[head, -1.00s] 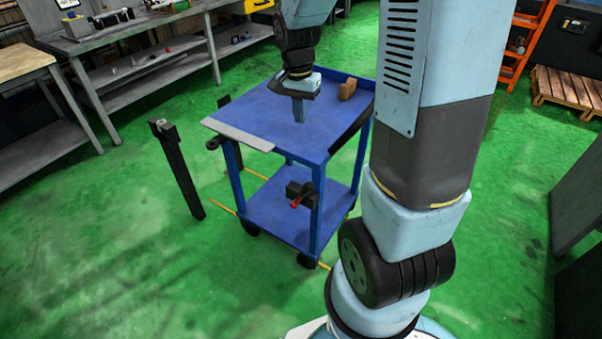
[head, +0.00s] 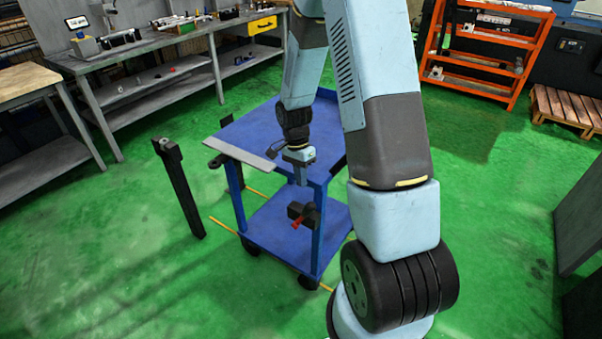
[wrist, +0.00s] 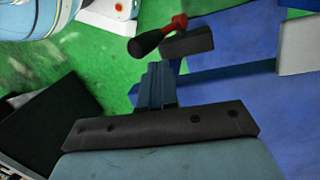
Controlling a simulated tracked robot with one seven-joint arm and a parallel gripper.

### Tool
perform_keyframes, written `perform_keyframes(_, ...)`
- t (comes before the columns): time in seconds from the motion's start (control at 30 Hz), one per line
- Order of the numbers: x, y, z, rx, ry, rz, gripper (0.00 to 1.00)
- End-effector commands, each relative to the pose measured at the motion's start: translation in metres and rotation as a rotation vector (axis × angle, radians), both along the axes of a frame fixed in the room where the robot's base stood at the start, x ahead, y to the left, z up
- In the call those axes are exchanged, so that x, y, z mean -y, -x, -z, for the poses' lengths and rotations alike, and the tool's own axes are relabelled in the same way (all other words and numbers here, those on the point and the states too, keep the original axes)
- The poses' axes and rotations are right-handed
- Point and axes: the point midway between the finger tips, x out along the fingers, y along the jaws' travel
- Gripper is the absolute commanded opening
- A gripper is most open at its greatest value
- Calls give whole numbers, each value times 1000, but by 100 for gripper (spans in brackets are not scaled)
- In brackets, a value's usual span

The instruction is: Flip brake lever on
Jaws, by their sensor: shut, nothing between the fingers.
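The brake lever (head: 297,222) is a small red lever at a black block (head: 306,210) on the front leg of the blue cart (head: 262,140). In the wrist view the lever (wrist: 150,42) shows a black grip and a red end, next to the dark block (wrist: 188,42). My gripper (head: 301,181) is shut and empty, fingers pointing down, near the cart's front corner and above the lever in the head view. In the wrist view the fingertips (wrist: 157,70) lie just below the black grip; I cannot tell whether they touch it.
A grey plate (head: 240,153) lies along the cart top's left edge. A black post (head: 180,190) stands left of the cart. A workbench (head: 150,62) is at the back left, and an orange rack (head: 485,50) and wooden pallet (head: 568,108) at the back right. Green floor in front is clear.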

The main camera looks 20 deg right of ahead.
Motion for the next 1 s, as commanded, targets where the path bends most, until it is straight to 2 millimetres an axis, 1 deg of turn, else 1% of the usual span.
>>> perform_keyframes(0.03, 0, 3, 9, -4, -1, -1, 0)
perform_keyframes(0.2, 0, 9, 35, -4, -1, -2, 0)
perform_keyframes(0.4, 0, 12, 53, -1, -1, -1, 0)
perform_keyframes(0.6, 0, 13, 60, 0, -1, -3, 0)
perform_keyframes(0.9, 1, 14, 60, 0, -1, -3, 0)
perform_keyframes(1.0, 4, 20, 62, -2, 0, -1, 0)
